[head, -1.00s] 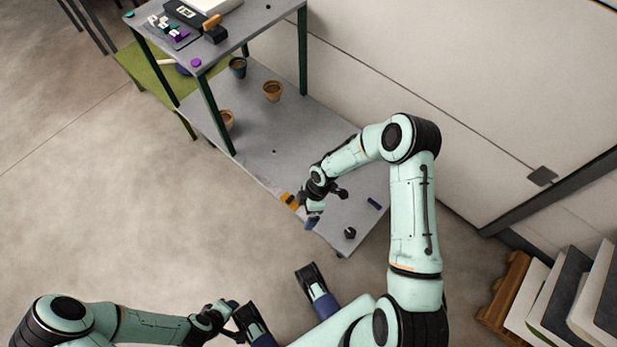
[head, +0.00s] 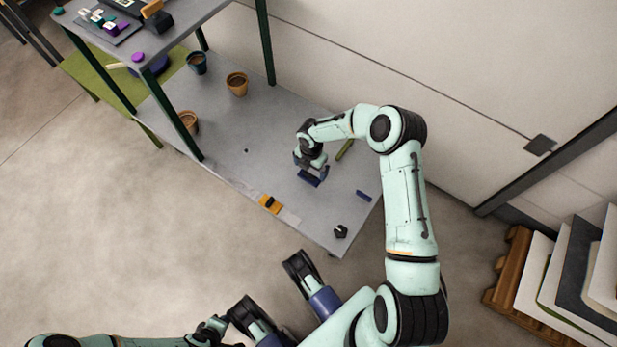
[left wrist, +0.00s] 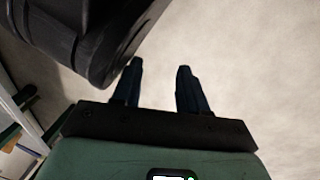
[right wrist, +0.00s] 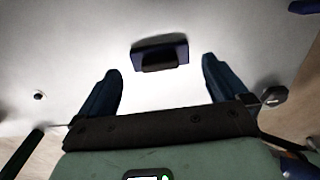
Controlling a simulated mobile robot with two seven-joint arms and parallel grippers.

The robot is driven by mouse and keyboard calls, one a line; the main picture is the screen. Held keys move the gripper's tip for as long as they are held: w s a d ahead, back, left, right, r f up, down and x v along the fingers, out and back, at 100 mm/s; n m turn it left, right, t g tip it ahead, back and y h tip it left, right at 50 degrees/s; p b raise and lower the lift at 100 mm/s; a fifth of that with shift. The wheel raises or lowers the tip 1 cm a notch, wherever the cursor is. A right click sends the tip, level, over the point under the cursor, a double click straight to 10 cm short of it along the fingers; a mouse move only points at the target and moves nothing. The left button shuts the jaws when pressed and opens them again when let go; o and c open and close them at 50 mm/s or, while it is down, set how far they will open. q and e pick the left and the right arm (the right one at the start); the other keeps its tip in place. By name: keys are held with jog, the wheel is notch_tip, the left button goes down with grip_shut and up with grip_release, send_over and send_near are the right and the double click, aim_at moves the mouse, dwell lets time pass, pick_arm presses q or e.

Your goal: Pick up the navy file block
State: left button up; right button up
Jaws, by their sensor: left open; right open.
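A navy block (right wrist: 172,48) with a black piece on its near side lies on the grey shelf in the right wrist view, ahead of and between my fingers. My right gripper (right wrist: 160,85) is open and empty, with a gap to the block. In the head view, my right gripper (head: 315,177) is low over the shelf and hides or blends with the block, as its fingers are navy too. A smaller navy bar (head: 363,196) lies to its right; a navy piece is also cut off at the right wrist view's top right. My left gripper (left wrist: 158,82) is open and empty over the floor.
The grey shelf (head: 245,185) holds a black knob-like piece (head: 340,231), an olive bar (head: 345,150), an orange-yellow item (head: 270,204) at the front edge and pots (head: 237,83) farther back. A green table leg (head: 180,115) stands left; a wall is behind.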

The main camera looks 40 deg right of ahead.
aim_at(309, 174)
jog(key=f, duration=0.1)
jog(key=f+b, duration=0.1)
jog(key=f, duration=0.1)
jog(key=f+b, duration=0.1)
jog(key=f, duration=0.1)
jog(key=shift+a, duration=0.3)
jog(key=c, duration=0.9)
pick_arm(q)
jog(key=shift+g, duration=0.8)
jog(key=s+f, duration=0.1)
jog(key=s, duration=0.1)
jog(key=s+f, duration=0.1)
jog(key=shift+s+a+f, duration=0.25)
jog(key=shift+s+f, duration=0.05)
jog(key=shift+f, duration=0.05)
pick_arm(e)
jog(key=shift+o, duration=0.2)
jog(key=shift+r, duration=0.1)
